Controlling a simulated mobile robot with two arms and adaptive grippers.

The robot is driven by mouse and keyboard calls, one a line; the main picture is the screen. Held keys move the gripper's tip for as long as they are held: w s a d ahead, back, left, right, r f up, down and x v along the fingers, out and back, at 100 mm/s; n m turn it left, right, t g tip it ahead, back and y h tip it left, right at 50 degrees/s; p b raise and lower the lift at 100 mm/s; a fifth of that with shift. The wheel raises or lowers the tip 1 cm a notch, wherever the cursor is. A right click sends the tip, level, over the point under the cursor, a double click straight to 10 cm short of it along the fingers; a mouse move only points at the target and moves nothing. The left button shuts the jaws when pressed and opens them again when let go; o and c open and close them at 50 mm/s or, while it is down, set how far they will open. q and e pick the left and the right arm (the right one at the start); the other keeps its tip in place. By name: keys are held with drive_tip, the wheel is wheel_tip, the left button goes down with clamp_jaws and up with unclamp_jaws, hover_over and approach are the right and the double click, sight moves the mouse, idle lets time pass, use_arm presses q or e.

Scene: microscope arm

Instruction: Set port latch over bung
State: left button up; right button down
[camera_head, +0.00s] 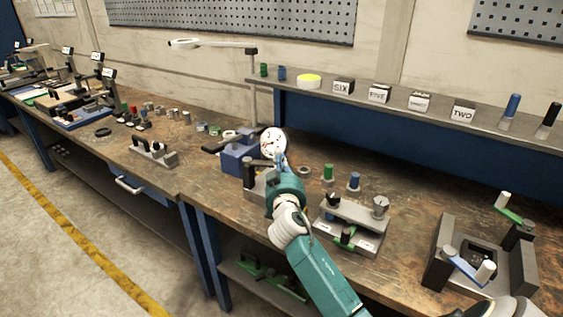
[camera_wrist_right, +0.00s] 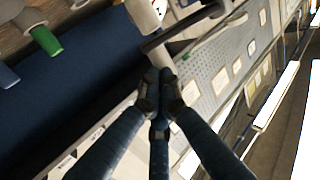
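My right gripper (camera_head: 279,160) reaches over the middle of the bench, at a grey fixture (camera_head: 262,181) with a black upright part, beside a blue block (camera_head: 238,158). In the right wrist view its fingers (camera_wrist_right: 159,88) are drawn together around the lower end of a pale grey peg (camera_wrist_right: 157,57). The peg joins a dark bar (camera_wrist_right: 195,27), which looks like the latch lever. A pale cylinder (camera_wrist_right: 145,14) stands close to the bar. The gripper covers much of the fixture in the head view, and I cannot make out the bung. My left gripper is not in view.
A white round disc (camera_head: 273,142) stands just behind the gripper. Green (camera_head: 328,173) and blue (camera_head: 354,182) pegs and a grey fixture (camera_head: 350,226) are to its right. A latch frame (camera_head: 482,255) is at the right. The shelf (camera_head: 400,104) runs along the back.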

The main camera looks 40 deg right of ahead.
drive_tip(key=w+d+n+t+y+p, duration=0.1)
drive_tip(key=w+d+n+y+p, duration=0.1)
drive_tip(key=d+y, duration=0.1)
drive_tip(key=shift+w+d+n+t+y, duration=0.1)
drive_tip(key=shift+w+n+t+y, duration=0.1)
drive_tip(key=shift+n+t+y, duration=0.15)
idle(0.5)
